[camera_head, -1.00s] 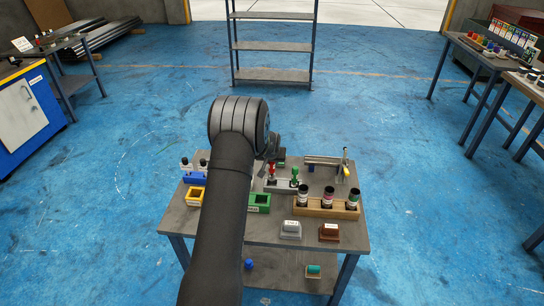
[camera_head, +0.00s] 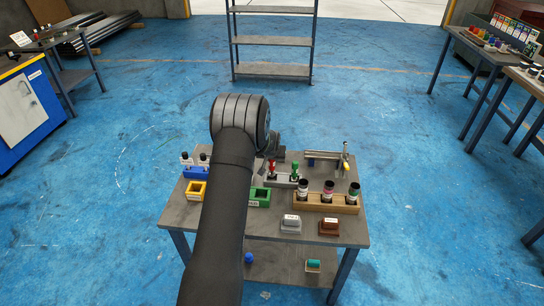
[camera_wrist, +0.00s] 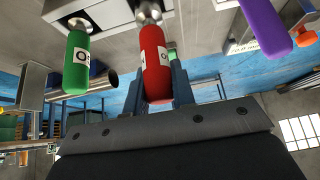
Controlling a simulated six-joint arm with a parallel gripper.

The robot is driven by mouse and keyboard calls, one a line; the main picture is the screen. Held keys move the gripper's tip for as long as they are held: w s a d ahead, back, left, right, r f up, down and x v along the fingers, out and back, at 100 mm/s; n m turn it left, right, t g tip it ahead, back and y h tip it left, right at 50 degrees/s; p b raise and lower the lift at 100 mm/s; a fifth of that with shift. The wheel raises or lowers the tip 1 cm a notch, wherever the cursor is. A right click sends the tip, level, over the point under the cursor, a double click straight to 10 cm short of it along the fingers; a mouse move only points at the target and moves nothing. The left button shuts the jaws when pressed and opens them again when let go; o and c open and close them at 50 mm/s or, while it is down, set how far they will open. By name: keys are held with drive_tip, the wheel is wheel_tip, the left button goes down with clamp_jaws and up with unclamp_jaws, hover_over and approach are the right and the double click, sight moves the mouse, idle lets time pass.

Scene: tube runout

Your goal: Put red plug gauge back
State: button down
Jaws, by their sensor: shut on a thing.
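The red plug gauge (camera_wrist: 155,55) has a red handle with a white label and a metal end. In the wrist view it is between the two blue fingers of my gripper (camera_wrist: 158,88), which is shut on its handle. Its metal end points at the grey rack (camera_wrist: 105,12); I cannot tell whether it is seated. A green plug gauge (camera_wrist: 77,62) is beside it, apart from the fingers. In the head view the red gauge (camera_head: 271,167) is at the grey rack (camera_head: 284,181), left of the green gauge (camera_head: 294,168). My arm partly hides the gripper there.
A yellow bin (camera_head: 188,197), green bin (camera_head: 266,202) and wooden block (camera_head: 326,209) with dark-topped cylinders stand nearer. A measuring fixture (camera_head: 322,154) is behind to the right. A purple handle (camera_wrist: 264,24) is close in the wrist view.

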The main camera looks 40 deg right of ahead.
drive_tip(key=shift+f, duration=1.3)
drive_tip(key=shift+c, duration=1.6)
unclamp_jaws()
drive_tip(key=v, duration=1)
drive_tip(key=v, duration=1.7)
drive_tip(key=shift+s, duration=0.15)
drive_tip(key=x, duration=1.7)
